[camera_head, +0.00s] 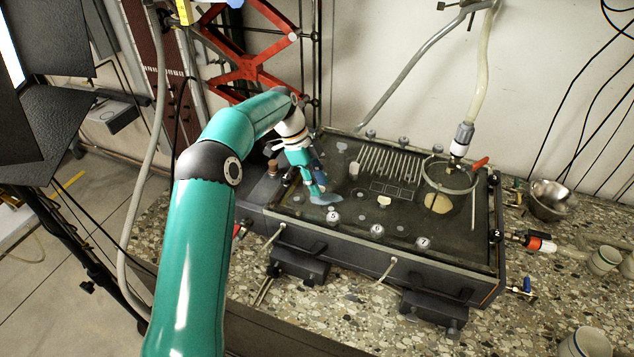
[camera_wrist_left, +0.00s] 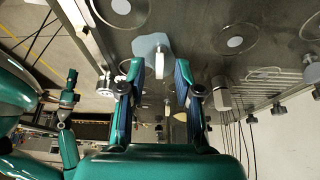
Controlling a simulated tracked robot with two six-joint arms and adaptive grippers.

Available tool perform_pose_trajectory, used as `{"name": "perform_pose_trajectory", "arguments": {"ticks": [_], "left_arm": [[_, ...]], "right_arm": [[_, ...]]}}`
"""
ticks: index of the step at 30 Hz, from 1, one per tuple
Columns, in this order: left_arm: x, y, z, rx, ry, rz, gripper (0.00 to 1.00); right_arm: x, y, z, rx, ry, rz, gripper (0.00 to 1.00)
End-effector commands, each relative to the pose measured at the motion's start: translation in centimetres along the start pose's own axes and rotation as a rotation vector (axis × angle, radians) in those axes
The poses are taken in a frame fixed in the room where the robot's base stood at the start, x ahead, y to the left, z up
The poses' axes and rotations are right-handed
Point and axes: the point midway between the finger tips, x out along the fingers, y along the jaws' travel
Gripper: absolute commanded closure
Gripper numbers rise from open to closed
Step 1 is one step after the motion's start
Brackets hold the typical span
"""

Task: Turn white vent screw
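In the left wrist view a small white screw (camera_wrist_left: 159,63) stands out from a pale grey-blue plate (camera_wrist_left: 149,43) on the tank's glass lid. My left gripper (camera_wrist_left: 158,72) is open, one finger on each side of the screw, with gaps showing on both sides. In the head view my left gripper (camera_head: 317,190) points down at the left part of the lid, beside the pale plate (camera_head: 328,199). The screw cannot be made out there, as the fingers are in front.
The dark seepage tank (camera_head: 450,265) stands on a speckled stone counter (camera_head: 550,300). Several round knobs and a clear ring with a hose fitting (camera_head: 462,138) are on its lid. A metal bowl (camera_head: 548,200) and white cups (camera_head: 604,260) are to the right.

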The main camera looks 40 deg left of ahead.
Motion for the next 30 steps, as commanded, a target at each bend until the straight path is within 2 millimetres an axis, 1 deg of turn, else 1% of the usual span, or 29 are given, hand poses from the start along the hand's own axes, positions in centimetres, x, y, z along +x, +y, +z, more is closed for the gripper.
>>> {"name": "perform_pose_trajectory", "arguments": {"ticks": [5,9,15,19,30], "left_arm": [[-2.5,-0.1,0.1,0.0,-0.001,-0.005,0.67],[-4.8,-0.1,0.1,0.0,-0.001,-0.005,0.67],[-6.6,-0.1,0.1,0.0,-0.001,-0.003,0.67],[-7.0,0.0,0.1,0.0,-0.001,-0.002,0.67],[-7.0,0.0,0.1,0.0,-0.001,-0.001,0.67]], "right_arm": [[0.0,0.0,0.0,0.0,0.0,0.0,0.42],[0.0,0.0,0.0,0.0,0.0,0.0,0.42],[0.0,0.0,0.0,0.0,0.0,0.0,0.42],[0.0,0.0,0.0,0.0,0.0,0.0,0.42],[0.1,0.0,0.0,0.0,0.0,0.0,0.42]]}}
